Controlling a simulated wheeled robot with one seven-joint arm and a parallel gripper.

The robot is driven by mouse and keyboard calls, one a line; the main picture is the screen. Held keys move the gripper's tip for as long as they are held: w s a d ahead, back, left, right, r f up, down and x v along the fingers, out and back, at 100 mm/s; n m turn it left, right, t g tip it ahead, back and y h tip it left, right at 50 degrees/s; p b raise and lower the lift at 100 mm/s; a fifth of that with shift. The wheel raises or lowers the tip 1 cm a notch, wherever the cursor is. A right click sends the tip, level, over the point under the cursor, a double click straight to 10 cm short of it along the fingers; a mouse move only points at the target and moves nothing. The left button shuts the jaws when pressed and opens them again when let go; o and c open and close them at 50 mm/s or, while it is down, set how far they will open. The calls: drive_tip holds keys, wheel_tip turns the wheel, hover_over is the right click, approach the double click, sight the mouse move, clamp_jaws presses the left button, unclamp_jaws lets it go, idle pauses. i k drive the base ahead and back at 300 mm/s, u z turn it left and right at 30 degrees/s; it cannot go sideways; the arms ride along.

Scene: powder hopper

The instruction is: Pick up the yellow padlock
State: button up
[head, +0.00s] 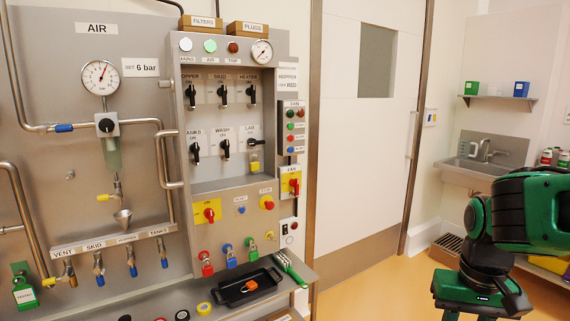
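A small yellow padlock (254,163) shows below the LAB switch handle on the upper grey panel; it looks hung there. Red (207,268), blue (230,262) and green (253,254) padlocks hang in a row along the panel's lower edge. A small orange, padlock-like item (249,286) lies in a black tray (230,298) on the shelf below. My green and black arm shows at the right, well away from the panel. I cannot make out my gripper's fingers in this view.
Switch handles, valves and steel pipes stick out from the panel. A green brush-like item (288,266) lies beside the tray. Tape rings (204,308) lie at the shelf front. A closed white door (362,130) and a sink (478,168) are to the right. Some orange floor is clear.

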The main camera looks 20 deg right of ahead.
sight(254, 166)
drive_tip(key=u, duration=0.1)
drive_tip(key=i, duration=0.95)
drive_tip(key=u, duration=0.4)
